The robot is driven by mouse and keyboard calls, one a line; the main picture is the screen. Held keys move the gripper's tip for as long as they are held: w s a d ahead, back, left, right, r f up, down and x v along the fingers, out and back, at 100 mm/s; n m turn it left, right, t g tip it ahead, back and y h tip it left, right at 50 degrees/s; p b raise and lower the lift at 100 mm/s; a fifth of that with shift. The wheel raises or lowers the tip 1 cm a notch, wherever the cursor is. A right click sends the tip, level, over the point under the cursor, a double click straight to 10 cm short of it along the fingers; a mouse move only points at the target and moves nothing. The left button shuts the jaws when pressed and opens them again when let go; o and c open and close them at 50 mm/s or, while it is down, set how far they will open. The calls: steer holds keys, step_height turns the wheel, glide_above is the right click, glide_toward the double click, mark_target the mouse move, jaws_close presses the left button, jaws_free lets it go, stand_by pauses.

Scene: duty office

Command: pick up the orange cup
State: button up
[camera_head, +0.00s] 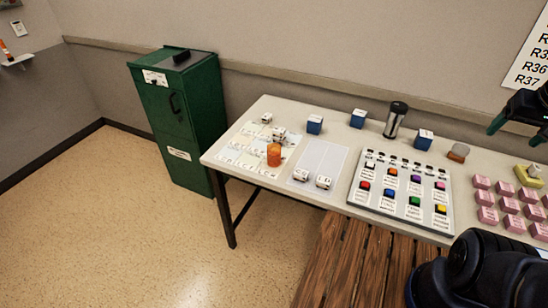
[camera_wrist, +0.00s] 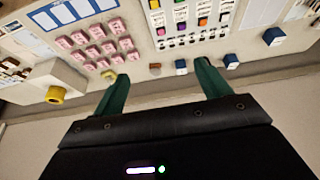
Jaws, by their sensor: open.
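The orange cup (camera_head: 274,154) stands on a white printed sheet (camera_head: 240,147) near the left end of the white table (camera_head: 330,205). Small white blocks sit on the sheet beside and behind it. My gripper (camera_head: 518,118) is at the far right edge of the head view, partly cut off, far from the cup and above the table. In the wrist view my gripper (camera_wrist: 158,80) shows two green fingers spread wide apart with nothing between them. I cannot make out the orange cup in the wrist view.
A button panel (camera_head: 403,194), pink blocks (camera_head: 508,205), blue-and-white cubes (camera_head: 315,124) and a dark tumbler (camera_head: 396,119) stand on the table. A green cabinet (camera_head: 182,120) stands left of it. A wooden slatted surface (camera_head: 365,265) lies in front. The floor at left is clear.

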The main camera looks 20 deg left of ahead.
steer(key=w+a+n+g, duration=0.1)
steer(key=w+a+n, duration=0.5)
steer(key=w+a, duration=0.7)
steer(key=w+a+f+n+g, duration=0.1)
steer(key=w+a+f+n, duration=0.2)
steer(key=a, duration=0.5)
steer(key=w+a+f+n+g, duration=0.1)
steer(key=w+a+f+n, duration=0.15)
steer(key=a, duration=0.65)
steer(key=n+g, duration=0.2)
steer(key=n, duration=0.7)
glide_above(274, 155)
steer(key=w, duration=0.2)
step_height(274, 155, down, 22)
steer(key=shift+m, duration=0.25)
steer(key=f, duration=0.3)
steer(key=a+f, duration=0.1)
steer(key=f, duration=0.1)
steer(key=shift+f, duration=0.1)
steer(key=shift+w+a+f, duration=0.1)
steer(key=shift+w+f, duration=0.05)
steer(key=shift+f, duration=1.2)
steer(key=shift+w+f, duration=0.15)
steer(key=shift+f, duration=1.2)
steer(key=c, duration=1)
steer(key=shift+r, duration=0.1)
steer(key=shift+c, duration=0.2)
